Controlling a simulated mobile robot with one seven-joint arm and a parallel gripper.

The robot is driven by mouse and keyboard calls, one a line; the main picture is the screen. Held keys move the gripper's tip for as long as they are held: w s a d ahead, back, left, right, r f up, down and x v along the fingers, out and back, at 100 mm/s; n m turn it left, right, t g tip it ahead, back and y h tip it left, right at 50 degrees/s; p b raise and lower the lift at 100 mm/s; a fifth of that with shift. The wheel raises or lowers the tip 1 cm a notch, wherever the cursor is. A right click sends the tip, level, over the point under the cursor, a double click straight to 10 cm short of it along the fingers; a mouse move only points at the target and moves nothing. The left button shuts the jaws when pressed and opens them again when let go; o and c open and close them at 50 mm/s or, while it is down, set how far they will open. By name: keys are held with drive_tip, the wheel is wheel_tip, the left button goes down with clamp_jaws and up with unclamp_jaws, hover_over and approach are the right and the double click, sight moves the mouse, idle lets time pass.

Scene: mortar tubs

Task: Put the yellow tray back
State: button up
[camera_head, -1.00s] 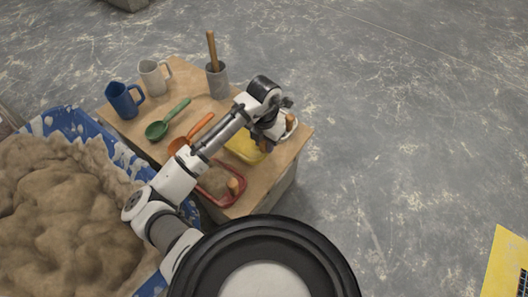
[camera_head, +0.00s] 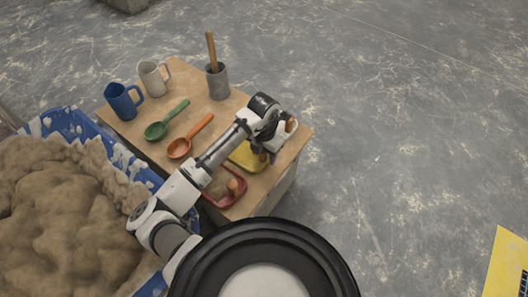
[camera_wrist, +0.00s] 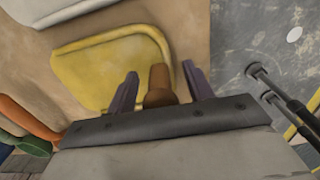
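The yellow tray (camera_head: 246,156) lies on the wooden top of a low stand, partly hidden by my arm in the head view. In the wrist view the yellow tray (camera_wrist: 100,72) fills the left middle, with a brown wooden knob (camera_wrist: 158,84) at its near right edge. My gripper (camera_wrist: 160,85) is open, with one finger on each side of the knob and a visible gap to each. In the head view my gripper (camera_head: 263,152) is over the tray's right end. Whether the fingers touch the tray is hidden.
A red tray (camera_head: 240,197) with a knob is in front, and a white tray (camera_wrist: 62,10) is behind. Orange (camera_head: 180,148) and green (camera_head: 157,131) scoops, blue (camera_head: 124,101) and white (camera_head: 154,78) jugs and a grey pot (camera_head: 218,82) stand left. A blue tub (camera_head: 68,122) adjoins.

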wheel_tip(320, 180, up, 12)
drive_tip(key=shift+r+p, duration=0.1)
drive_tip(key=shift+p, duration=0.6)
idle(0.4)
